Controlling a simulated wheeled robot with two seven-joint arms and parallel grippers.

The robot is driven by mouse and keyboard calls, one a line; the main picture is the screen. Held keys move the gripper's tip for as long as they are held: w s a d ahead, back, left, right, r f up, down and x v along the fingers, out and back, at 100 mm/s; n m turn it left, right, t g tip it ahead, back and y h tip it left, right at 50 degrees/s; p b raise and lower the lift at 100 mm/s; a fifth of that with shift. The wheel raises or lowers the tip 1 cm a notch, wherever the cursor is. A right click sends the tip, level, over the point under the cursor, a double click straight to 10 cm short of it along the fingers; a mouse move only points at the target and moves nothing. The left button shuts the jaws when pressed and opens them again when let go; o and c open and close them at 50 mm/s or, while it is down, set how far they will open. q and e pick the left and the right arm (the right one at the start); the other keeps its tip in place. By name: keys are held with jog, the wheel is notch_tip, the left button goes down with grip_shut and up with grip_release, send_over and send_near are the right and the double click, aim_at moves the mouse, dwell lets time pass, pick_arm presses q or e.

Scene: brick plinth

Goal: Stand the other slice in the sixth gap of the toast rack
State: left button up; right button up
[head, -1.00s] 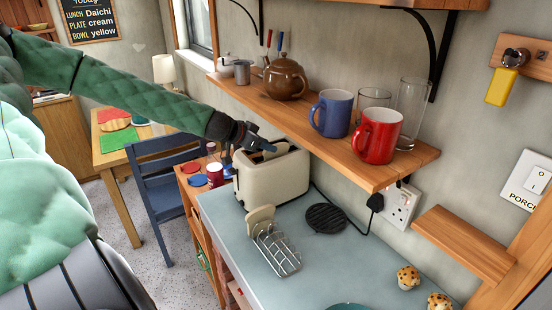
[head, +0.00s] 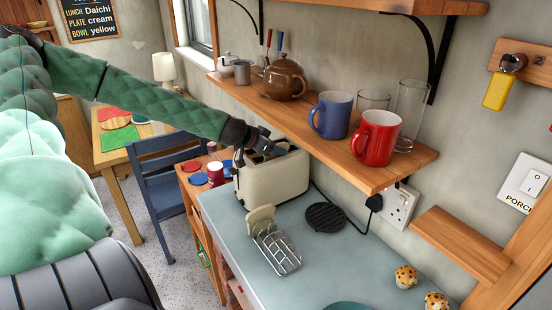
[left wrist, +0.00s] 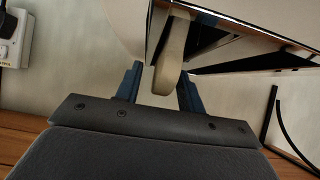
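The cream toaster (head: 275,182) stands at the far left end of the grey-blue worktop. My left gripper (head: 268,147) is over its top. In the left wrist view, a pale slice (left wrist: 172,62) sticks out of the toaster's slot. The fingers of my left gripper (left wrist: 160,72) are apart, one on each side of this slice, with a visible gap at the left finger. The wire toast rack (head: 282,254) stands on the worktop in front of the toaster. One slice (head: 260,217) stands upright at its far end. My right gripper is not in view.
A wooden shelf (head: 330,150) with a brown teapot (head: 285,80), a blue mug (head: 330,114), a red mug (head: 376,138) and glasses hangs close above the toaster. A black round trivet (head: 325,217) lies right of the rack. Muffins (head: 406,276) sit farther right.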

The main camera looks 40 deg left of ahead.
pick_arm(q)
jog(key=shift+w+f, duration=0.15)
jog(key=shift+c, duration=0.5)
grip_shut()
